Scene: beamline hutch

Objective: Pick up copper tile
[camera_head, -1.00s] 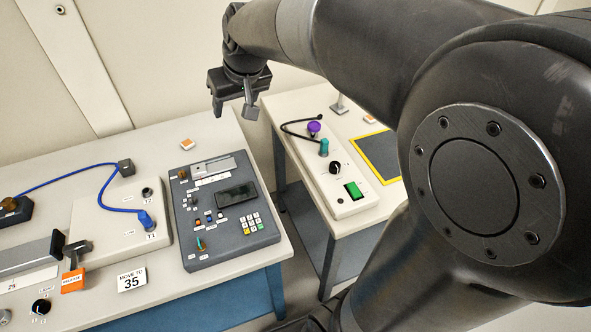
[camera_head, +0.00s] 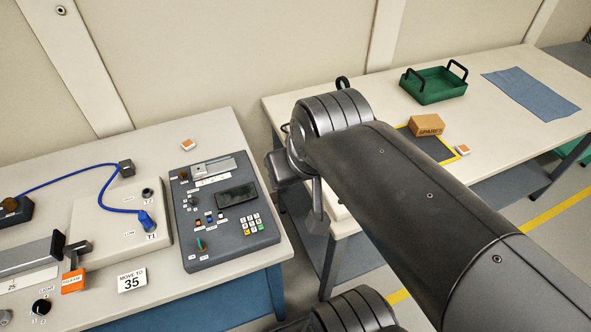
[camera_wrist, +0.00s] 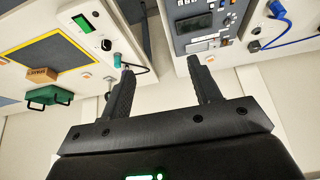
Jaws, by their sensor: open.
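Two small pale tiles with copper-orange tops show in the head view. One tile (camera_head: 188,144) lies on the left bench behind the grey control box. The other tile (camera_head: 463,149) lies on the right bench beside the spares box. I cannot tell from looks alone which is the copper tile. My gripper (camera_wrist: 161,68) is open and empty in the wrist view, its two fingers apart. In the head view it hangs near the left edge of the right bench, partly hidden by my arm, away from both tiles.
The grey control box (camera_head: 228,215) stands on the left bench. On the right bench are a cardboard spares box (camera_head: 428,125), a green tray (camera_head: 436,88) with black handles and a blue cloth (camera_head: 530,93). My arm hides the black-and-yellow mat partly. A gap separates the benches.

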